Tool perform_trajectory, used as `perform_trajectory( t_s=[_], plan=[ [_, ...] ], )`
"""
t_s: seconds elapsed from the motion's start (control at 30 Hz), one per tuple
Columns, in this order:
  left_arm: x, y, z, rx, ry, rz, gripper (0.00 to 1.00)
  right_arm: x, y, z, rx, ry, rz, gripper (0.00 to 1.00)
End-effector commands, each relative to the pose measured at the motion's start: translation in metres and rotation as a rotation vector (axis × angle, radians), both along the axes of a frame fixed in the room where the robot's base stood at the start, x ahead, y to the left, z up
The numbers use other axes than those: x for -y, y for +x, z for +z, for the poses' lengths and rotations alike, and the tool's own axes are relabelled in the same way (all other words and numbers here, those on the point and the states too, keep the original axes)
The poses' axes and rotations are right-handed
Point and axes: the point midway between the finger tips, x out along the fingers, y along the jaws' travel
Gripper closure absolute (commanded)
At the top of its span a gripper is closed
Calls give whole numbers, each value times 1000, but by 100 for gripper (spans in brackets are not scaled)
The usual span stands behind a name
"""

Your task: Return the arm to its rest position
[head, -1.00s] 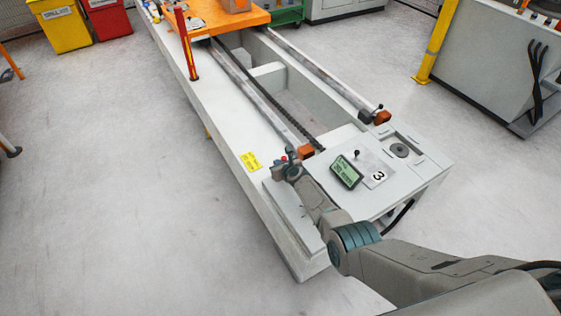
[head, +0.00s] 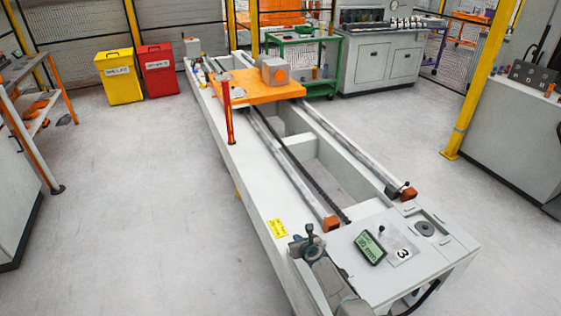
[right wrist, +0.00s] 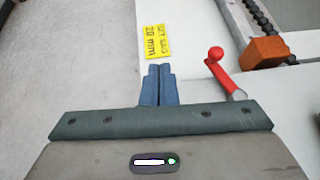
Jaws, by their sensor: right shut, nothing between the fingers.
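My right gripper (head: 303,243) is over the near end of the white gantry bed (head: 235,165), beside a yellow label (head: 277,228). In the right wrist view its two blue fingers (right wrist: 158,86) are together with nothing between them. They point at the yellow label (right wrist: 158,41), which reads "20 mm" in part. A red lever with a ball knob (right wrist: 222,74) stands to the right of the fingers, apart from them. My left gripper is not in view.
A digital display (head: 370,247) and a plate marked 3 (head: 402,250) are right of the gripper. An orange carriage (head: 240,92) sits on the rails farther back. Yellow (head: 120,76) and red (head: 158,70) bins stand at back left. The floor left of the bed is clear.

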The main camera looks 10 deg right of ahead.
Motion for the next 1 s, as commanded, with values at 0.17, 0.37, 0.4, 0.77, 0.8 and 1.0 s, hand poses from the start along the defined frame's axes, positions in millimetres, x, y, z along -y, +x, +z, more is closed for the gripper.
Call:
perform_trajectory(
  t_s=[0.17, 0.37, 0.4, 0.77, 0.8, 1.0],
  plan=[
    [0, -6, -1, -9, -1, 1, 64, 1, -10, -2, 16, -66, 69, 100],
    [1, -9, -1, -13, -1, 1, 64, 9, -63, -3, 93, -394, 395, 100],
    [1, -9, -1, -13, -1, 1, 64, 11, -79, -3, 110, -478, 478, 100],
    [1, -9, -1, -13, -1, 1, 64, 49, -241, 24, 216, -1232, 1216, 100],
    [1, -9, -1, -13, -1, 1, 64, 55, -262, 30, 220, -1310, 1300, 100],
    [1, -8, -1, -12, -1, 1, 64, 86, -359, 72, 220, -1637, 1718, 100]
  ],
)
